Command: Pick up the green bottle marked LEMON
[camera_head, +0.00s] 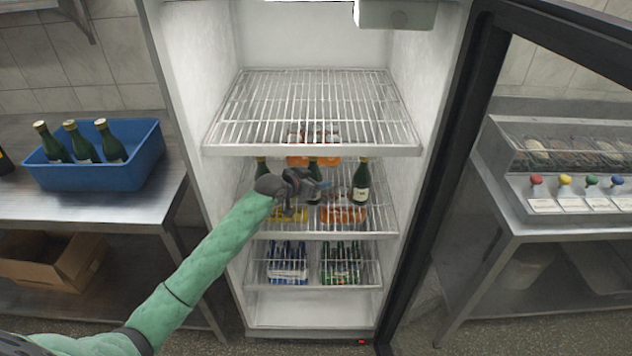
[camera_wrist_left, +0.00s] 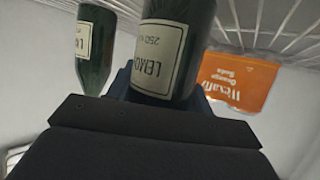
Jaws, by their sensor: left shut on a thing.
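My left gripper (camera_head: 312,187) reaches into the open fridge at the middle shelf and is shut on a green bottle (camera_head: 314,165). In the left wrist view this held bottle (camera_wrist_left: 177,50) has a cream label reading LEMO, the rest cut off. A second green bottle (camera_wrist_left: 95,45) with a similar cream label stands beside it. In the head view another green bottle (camera_head: 361,182) stands to the right of the gripper, and one more (camera_head: 262,167) shows its neck behind my wrist. My right gripper is not in view.
The empty upper wire shelf (camera_head: 315,110) lies above my gripper. Orange packs (camera_head: 343,213) sit on the middle shelf (camera_head: 345,234). Bottle packs (camera_head: 287,265) fill the lower shelf. The open fridge door (camera_head: 440,160) stands right. A blue crate (camera_head: 140,170) with green bottles stands left.

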